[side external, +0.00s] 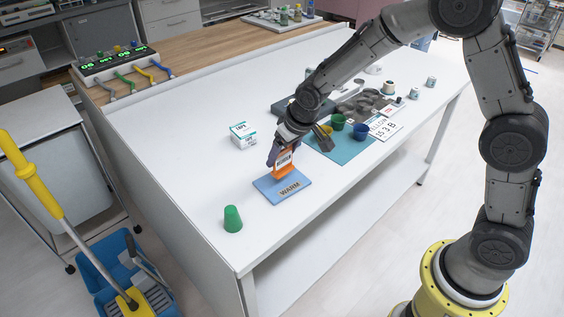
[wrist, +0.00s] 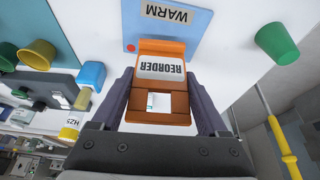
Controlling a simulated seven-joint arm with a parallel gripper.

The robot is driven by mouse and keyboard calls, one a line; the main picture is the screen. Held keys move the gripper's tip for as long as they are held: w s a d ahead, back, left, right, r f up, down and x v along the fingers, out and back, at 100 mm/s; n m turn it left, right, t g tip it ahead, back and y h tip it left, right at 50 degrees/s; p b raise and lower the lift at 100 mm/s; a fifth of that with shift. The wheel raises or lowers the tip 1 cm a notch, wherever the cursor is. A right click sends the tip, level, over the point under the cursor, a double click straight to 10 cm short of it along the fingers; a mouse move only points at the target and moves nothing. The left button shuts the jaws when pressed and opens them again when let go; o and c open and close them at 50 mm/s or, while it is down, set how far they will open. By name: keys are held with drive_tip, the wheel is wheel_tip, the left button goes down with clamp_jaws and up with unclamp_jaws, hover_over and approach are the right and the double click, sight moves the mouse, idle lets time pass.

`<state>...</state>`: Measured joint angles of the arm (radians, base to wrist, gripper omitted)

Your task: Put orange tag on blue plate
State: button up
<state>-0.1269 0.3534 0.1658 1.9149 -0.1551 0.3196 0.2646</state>
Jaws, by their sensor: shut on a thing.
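The orange tag (side external: 284,164) has a white label, which reads REORDER in the wrist view (wrist: 160,69). My gripper (side external: 275,157) is shut on the tag; in the wrist view its dark fingers (wrist: 160,98) stand on either side of it. The blue plate (side external: 268,184), marked WARM, lies flat on the white table. It also shows at the top of the wrist view (wrist: 205,35). The tag is upright at the plate's back edge in the side view. I cannot tell whether its lower edge touches the plate.
A green cup (side external: 233,219) stands upside down near the plate. A white box (side external: 243,135) stands behind it. A teal mat (side external: 340,150) with a green cup (side external: 338,122) and a blue cup (side external: 361,131) lies to the right.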

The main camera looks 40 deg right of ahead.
sight(284, 160)
drive_tip(key=shift+w+f, duration=0.1)
drive_tip(key=shift+f, duration=1.6)
drive_tip(key=shift+f, duration=0.2)
drive_tip(key=o, duration=1.2)
drive_tip(key=shift+o, duration=0.2)
drive_tip(key=shift+r, duration=0.1)
drive_tip(key=s+d+r, duration=0.3)
drive_tip(key=s+r, duration=1.3)
drive_tip(key=r, duration=0.3)
drive_tip(key=s+d+t, duration=0.1)
drive_tip(key=s+d, duration=0.1)
drive_tip(key=s, duration=1.3)
drive_tip(key=shift+r, duration=0.15)
